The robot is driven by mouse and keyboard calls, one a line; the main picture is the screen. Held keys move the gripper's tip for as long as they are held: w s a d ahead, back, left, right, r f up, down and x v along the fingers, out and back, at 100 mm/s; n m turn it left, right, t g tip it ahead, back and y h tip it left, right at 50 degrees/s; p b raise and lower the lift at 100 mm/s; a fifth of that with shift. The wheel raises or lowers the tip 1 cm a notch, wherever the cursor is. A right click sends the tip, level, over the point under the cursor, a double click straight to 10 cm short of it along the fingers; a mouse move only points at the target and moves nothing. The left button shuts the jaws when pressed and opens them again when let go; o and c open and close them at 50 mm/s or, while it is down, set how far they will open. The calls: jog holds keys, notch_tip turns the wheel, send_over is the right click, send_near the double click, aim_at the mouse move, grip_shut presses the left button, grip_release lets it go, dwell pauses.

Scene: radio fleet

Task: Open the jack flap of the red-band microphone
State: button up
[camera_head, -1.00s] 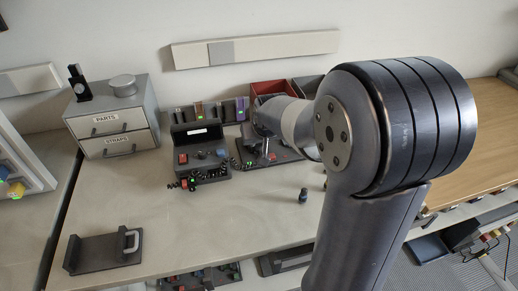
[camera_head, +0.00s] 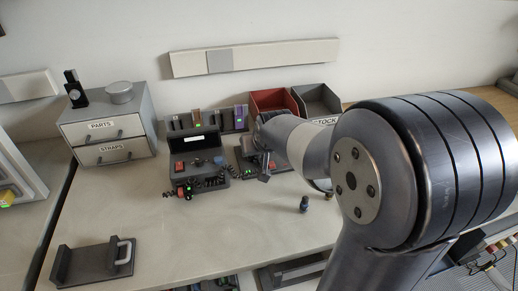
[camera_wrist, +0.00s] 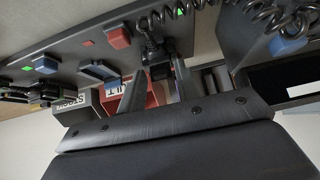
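My gripper (camera_wrist: 160,72) shows two grey fingers, apart, in the wrist view. A small black part with a coiled cord (camera_wrist: 153,45) lies just beyond and between the fingertips; I cannot tell whether they touch it. In the head view my gripper (camera_head: 264,176) hangs over the right-hand dark station (camera_head: 244,168), and my arm hides part of that station. A red block (camera_wrist: 117,37) and a blue block (camera_wrist: 45,64) sit on the dark panel in the wrist view. No red band or jack flap can be made out clearly.
A second dark station (camera_head: 205,183) with coiled cords stands left of my gripper. Behind are a red bin (camera_head: 272,98) and a grey bin (camera_head: 318,98). A small dark knob-like object (camera_head: 304,204) stands in front.

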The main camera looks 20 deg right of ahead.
jog(key=shift+o, duration=0.4)
jog(key=shift+r, duration=0.1)
jog(key=p+v, duration=0.1)
jog(key=v, duration=0.9)
jog(key=shift+s+r, duration=0.15)
jog(key=shift+s, duration=0.1)
jog(key=b+x, duration=0.1)
jog(key=x, duration=1)
jog(key=shift+r, duration=0.2)
jog(key=shift+s+f, duration=0.1)
